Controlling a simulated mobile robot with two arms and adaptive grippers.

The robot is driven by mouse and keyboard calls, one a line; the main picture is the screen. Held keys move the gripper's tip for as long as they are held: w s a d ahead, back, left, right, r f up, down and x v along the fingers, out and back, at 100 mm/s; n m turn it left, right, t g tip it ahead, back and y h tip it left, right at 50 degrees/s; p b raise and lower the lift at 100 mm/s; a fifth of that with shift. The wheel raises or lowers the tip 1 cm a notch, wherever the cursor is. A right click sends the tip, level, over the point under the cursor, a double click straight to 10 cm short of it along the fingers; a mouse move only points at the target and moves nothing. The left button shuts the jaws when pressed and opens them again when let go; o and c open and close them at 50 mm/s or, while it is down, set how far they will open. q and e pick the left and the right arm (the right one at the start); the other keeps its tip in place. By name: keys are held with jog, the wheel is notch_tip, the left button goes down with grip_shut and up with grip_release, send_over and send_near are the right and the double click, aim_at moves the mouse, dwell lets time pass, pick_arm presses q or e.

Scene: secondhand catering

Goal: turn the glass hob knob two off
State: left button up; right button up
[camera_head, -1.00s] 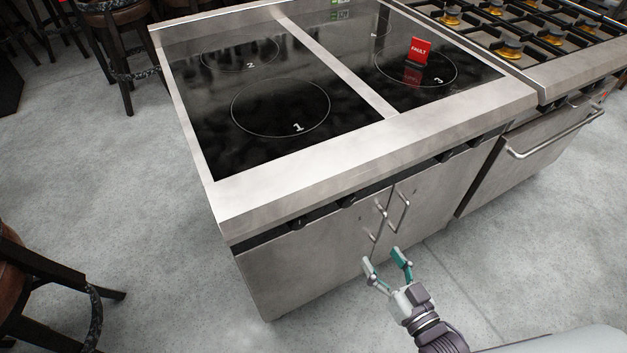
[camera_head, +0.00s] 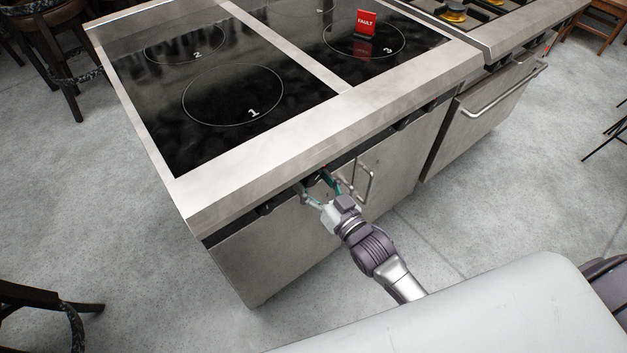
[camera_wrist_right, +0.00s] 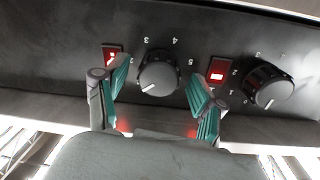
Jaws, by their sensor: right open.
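The glass hob (camera_head: 250,133) is a steel unit with a black top and knobs under its front edge. My right gripper (camera_head: 315,181) is at the front panel under zone 1, open. In the right wrist view its teal fingers (camera_wrist_right: 158,78) stand on either side of a dark round knob (camera_wrist_right: 158,73), with gaps visible. That knob's white pointer aims down-left in the picture; its dial digits appear upside down. A second knob (camera_wrist_right: 268,87) is to the right, outside the fingers. Which knob is number two I cannot tell. My left gripper is not in view.
Red lit indicators (camera_wrist_right: 216,70) show beside the knobs. A red FAULT sign (camera_head: 366,23) stands on zone 3. Door handles (camera_head: 366,182) are just right of my gripper. A gas range (camera_head: 500,90) adjoins on the right. Bare floor lies in front.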

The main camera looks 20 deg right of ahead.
jog(key=shift+w, duration=0.15)
jog(key=shift+c, duration=0.2)
jog(key=c, duration=1.1)
jog(key=shift+n, duration=0.3)
jog(key=n+p, duration=0.1)
jog(key=n, duration=0.8)
jog(key=shift+f, duration=0.1)
jog(key=shift+n, duration=0.5)
